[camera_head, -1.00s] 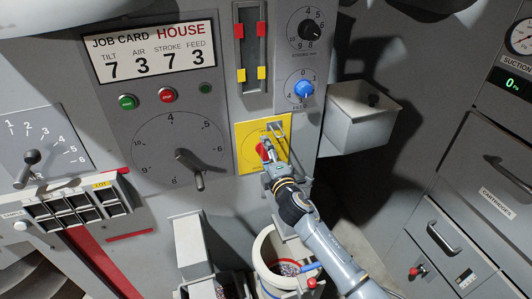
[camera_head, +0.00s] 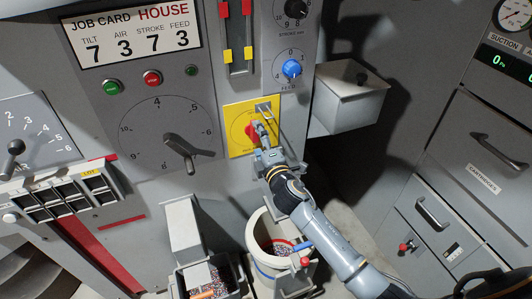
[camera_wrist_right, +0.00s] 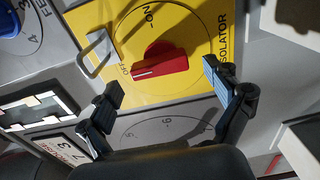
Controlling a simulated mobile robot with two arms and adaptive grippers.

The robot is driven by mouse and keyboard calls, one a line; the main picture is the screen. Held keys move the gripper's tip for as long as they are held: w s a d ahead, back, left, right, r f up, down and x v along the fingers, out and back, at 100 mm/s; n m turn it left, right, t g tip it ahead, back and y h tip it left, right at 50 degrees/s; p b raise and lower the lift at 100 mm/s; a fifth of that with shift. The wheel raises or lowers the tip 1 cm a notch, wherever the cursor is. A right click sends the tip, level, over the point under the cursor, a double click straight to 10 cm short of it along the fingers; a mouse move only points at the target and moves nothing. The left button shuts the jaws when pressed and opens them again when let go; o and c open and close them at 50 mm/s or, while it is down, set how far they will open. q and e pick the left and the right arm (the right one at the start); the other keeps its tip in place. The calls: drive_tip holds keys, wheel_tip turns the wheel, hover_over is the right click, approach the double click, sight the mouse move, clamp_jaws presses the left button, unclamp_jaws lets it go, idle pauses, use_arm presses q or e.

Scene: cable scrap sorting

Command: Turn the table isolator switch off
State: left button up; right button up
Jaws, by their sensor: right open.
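The isolator switch is a red knob (camera_wrist_right: 160,66) on a yellow plate (camera_wrist_right: 190,25) marked ON and OFF. In the wrist view its white line lies at the knob's left end, pointing toward the OFF mark. The knob also shows in the head view (camera_head: 251,133), partly hidden by my right gripper (camera_head: 260,133). In the wrist view my right gripper (camera_wrist_right: 163,82) is open. Its two fingers stand apart on either side of the knob, with visible space between fingers and knob. My left gripper is not in view.
A metal hasp (camera_wrist_right: 98,48) sticks out of the plate beside the knob. The blue feed knob (camera_head: 291,68) is above, a grey open box (camera_head: 350,105) to the right. A large dial lever (camera_head: 180,148) is to the left, and a white bucket (camera_head: 258,236) stands below.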

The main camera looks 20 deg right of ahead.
drive_tip(key=s, duration=0.9)
drive_tip(key=shift+s+d, duration=0.2)
drive_tip(key=shift+s, duration=0.15)
